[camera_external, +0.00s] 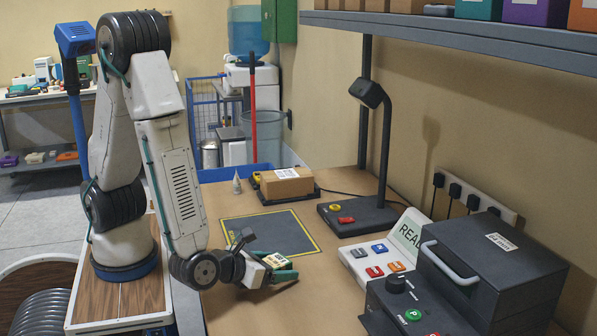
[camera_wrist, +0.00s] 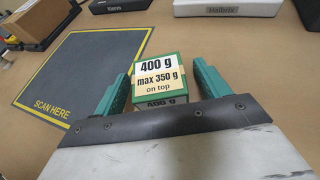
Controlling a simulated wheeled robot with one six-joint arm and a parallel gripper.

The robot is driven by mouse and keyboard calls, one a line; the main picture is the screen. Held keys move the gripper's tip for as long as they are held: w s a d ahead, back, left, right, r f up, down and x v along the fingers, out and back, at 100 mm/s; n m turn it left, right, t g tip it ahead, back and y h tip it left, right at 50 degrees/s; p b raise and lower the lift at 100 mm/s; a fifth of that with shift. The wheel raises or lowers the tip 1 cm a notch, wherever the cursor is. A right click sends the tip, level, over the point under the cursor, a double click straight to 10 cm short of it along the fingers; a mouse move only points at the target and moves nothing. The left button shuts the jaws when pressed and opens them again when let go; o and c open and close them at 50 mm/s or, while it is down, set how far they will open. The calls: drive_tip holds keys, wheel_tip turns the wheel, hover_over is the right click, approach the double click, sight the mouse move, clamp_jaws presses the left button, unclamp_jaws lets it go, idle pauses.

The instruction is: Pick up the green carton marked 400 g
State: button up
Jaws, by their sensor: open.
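The green carton (camera_wrist: 174,99) stands on the table in the wrist view, with a pale label reading 400 g, max 350 g on top. My gripper (camera_wrist: 161,72) is open, with one teal finger on each side of the carton. A gap shows between the carton and each finger; the right gap looks wider. In the external view my gripper (camera_external: 278,264) is low over the table at the near right of the scan mat, with the carton (camera_external: 276,260) between its fingers, partly hidden.
The dark scan mat (camera_wrist: 68,75) with a yellow border lies left of the carton. Beyond it are a brown box (camera_external: 287,184) on a dark base and a scanner stand (camera_external: 357,215). A button panel (camera_external: 376,262) and a dark machine (camera_external: 470,275) stand to the right.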

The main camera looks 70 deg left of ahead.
drive_tip(key=c, duration=1.4)
drive_tip(key=shift+o, duration=0.2)
drive_tip(key=shift+r, duration=0.1)
